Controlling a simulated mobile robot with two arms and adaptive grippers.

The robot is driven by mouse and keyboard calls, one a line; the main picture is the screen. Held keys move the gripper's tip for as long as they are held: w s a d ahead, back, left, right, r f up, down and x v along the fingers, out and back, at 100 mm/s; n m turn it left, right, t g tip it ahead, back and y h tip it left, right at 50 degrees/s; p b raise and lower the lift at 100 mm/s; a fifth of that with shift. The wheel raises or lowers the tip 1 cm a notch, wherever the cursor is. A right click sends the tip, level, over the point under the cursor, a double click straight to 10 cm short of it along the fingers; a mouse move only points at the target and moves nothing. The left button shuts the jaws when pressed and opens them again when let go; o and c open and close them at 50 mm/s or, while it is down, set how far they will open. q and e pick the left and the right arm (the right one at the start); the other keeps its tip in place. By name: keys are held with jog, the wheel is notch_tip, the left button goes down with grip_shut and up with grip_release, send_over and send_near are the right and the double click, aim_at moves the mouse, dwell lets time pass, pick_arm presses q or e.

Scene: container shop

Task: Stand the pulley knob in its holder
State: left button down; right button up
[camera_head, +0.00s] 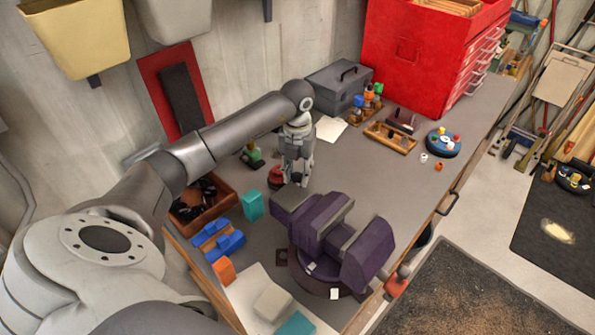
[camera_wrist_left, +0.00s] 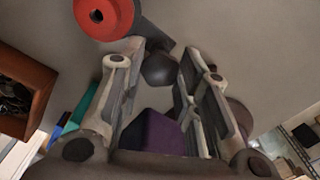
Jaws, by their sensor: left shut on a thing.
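My left gripper (camera_head: 297,178) points down low over the workbench, behind the purple vise. In the left wrist view, its two fingers (camera_wrist_left: 160,58) stand either side of a dark faceted knob (camera_wrist_left: 158,70), which I take for the pulley knob. The gripper is shut on it, though the contact is hard to see. A red ring with a dark centre (camera_wrist_left: 103,16) lies just beyond the fingertips; a red piece (camera_head: 275,174) shows beside the gripper in the head view. I cannot tell which thing is the holder. My right gripper is not in view.
The purple vise (camera_head: 358,255) stands at the front of the bench. A wooden bin (camera_head: 222,194) and blue blocks (camera_head: 222,240) are to the left. A wooden tray (camera_head: 390,138) and a round blue stand (camera_head: 440,150) are to the right, with bare bench between.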

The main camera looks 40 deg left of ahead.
pick_arm(q)
jog(key=shift+f+b, duration=0.65)
jog(key=shift+f, duration=0.25)
jog(key=c, duration=1)
grip_release()
jog(key=shift+r+p, duration=2.4)
jog(key=shift+r, duration=1.15)
